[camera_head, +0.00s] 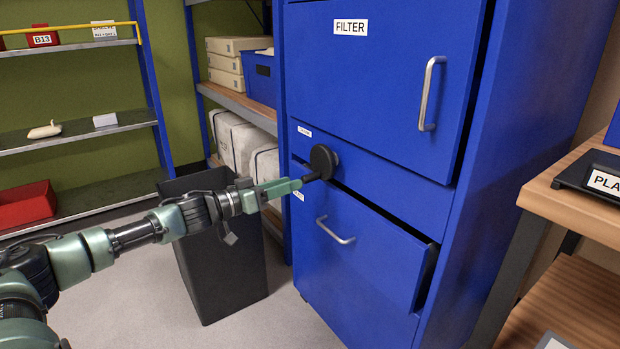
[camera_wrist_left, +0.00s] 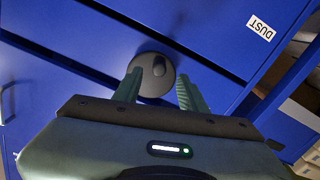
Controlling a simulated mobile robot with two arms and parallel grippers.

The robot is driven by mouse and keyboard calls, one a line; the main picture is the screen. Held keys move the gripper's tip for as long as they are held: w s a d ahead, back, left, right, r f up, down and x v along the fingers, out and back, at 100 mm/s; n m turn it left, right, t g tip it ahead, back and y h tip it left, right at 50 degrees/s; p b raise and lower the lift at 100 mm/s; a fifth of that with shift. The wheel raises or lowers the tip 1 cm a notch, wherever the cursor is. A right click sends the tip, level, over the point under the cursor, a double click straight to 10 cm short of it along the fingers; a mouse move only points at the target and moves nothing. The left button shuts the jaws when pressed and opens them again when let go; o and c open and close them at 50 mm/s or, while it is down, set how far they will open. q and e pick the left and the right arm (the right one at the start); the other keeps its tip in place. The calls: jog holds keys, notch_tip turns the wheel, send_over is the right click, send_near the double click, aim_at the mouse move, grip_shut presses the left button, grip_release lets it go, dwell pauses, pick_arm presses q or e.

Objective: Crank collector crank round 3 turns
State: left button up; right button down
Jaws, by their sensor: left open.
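The collector crank (camera_head: 324,162) is a dark round disc with a short black handle sticking out, on the front of the blue collector cabinet (camera_head: 385,170). My left gripper (camera_head: 298,184) reaches in from the left, with its green fingertips at the handle. In the left wrist view, the crank disc (camera_wrist_left: 150,74) and its handle knob show just beyond and between the two spread green fingers (camera_wrist_left: 156,88). The gripper is open; I cannot tell whether a finger touches the handle. My right gripper is not in view.
A lower drawer with a silver handle (camera_head: 336,230) stands slightly open below the crank. The FILTER door (camera_head: 385,75) is above. A dark bin (camera_head: 222,265) stands under my left arm. A wooden bench (camera_head: 575,200) is at the right; shelves (camera_head: 75,135) stand at the left.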

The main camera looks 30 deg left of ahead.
aim_at(305, 179)
pick_arm(q)
jog(key=shift+x, duration=2.9)
jog(key=shift+c, duration=0.3)
grip_shut()
